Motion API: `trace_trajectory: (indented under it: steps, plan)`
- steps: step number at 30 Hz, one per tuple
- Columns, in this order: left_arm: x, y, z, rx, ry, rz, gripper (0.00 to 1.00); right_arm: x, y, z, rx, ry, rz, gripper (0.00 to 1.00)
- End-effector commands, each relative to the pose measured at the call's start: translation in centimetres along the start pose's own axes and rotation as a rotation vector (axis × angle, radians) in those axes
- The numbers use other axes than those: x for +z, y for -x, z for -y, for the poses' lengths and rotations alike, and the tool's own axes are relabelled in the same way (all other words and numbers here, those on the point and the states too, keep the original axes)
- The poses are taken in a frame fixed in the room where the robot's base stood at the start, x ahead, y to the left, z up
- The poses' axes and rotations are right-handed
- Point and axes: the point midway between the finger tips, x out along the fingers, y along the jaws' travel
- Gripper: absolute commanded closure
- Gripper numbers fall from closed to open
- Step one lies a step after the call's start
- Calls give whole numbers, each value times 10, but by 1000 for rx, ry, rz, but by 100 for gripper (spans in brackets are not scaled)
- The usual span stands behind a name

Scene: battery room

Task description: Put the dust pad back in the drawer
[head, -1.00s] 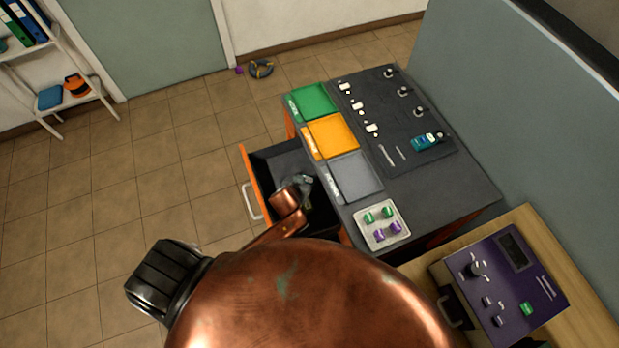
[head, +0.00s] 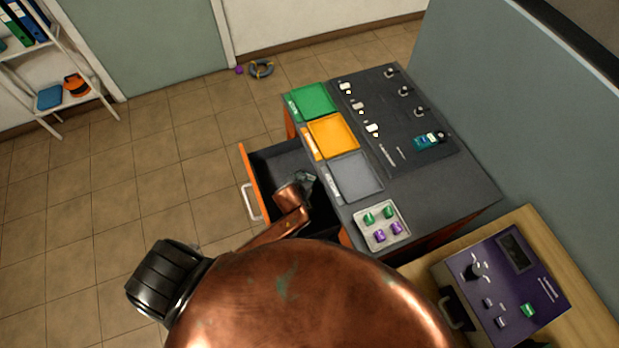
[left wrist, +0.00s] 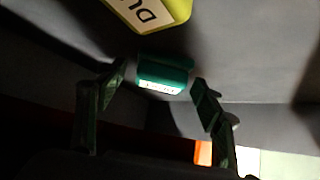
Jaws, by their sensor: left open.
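The orange-fronted drawer (head: 248,181) is pulled out from the left side of the dark workbench. My left gripper (head: 307,181) is down inside it, partly hidden by my copper arm. In the left wrist view, my left gripper (left wrist: 158,80) is open, with its fingers on either side of a small teal-green block (left wrist: 163,75) with a white strip. I cannot tell whether they touch it. Just beyond is a yellow-green piece (left wrist: 160,10) with a white label reading "DU", cut off by the frame; it may be the dust pad. My right gripper is out of view.
On the bench are green (head: 314,101), orange (head: 332,135) and grey (head: 355,175) trays, a dark mat (head: 425,165) with small parts, and a pale tray of knobs (head: 371,241). A purple control box (head: 515,275) stands at lower right.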

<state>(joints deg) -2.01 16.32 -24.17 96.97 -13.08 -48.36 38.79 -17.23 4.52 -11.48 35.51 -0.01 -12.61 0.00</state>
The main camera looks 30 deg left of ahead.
Motion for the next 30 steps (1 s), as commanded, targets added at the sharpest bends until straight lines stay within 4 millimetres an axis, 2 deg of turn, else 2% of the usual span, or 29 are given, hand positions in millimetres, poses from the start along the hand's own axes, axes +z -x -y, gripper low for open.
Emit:
trace_trajectory:
  steps: [5,8,21,25,30]
  plan:
    - [-2,1,0,0,-1,0,39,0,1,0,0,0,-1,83]
    - [-2,9,0,1,1,0,39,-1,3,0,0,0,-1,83]
    - [-3,96,0,0,2,-1,39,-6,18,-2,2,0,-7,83]
    - [-2,112,0,0,1,-1,39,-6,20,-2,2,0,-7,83]
    - [-2,121,0,0,0,0,39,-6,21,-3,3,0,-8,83]
